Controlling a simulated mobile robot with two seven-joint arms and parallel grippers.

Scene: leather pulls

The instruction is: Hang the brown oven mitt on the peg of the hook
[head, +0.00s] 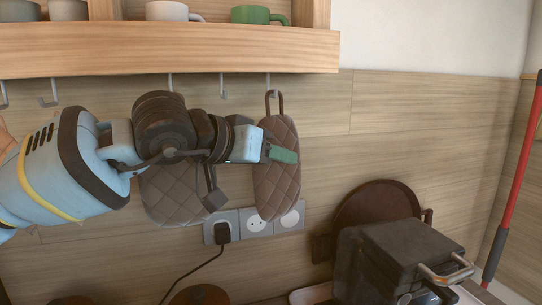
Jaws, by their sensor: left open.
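A brown quilted oven mitt (278,190) hangs upright against the wood-panelled wall, right of centre in the head view. Its loop (274,102) is at the metal hook (268,84) under the shelf; the loop's top overlaps the hook's lower end, and I cannot tell the exact seating on the peg. My left gripper (249,176) is open with its fingers spread. One green-padded finger overlaps the mitt's upper part; I cannot tell whether it touches. My right gripper is not in view.
A second quilted brown piece (170,198) is partly hidden behind my left arm. A wooden shelf (150,50) with several mugs is above, with other hooks (223,93) beneath. Sockets with a plugged cable (222,234) are below. A dark appliance (395,255) stands lower right.

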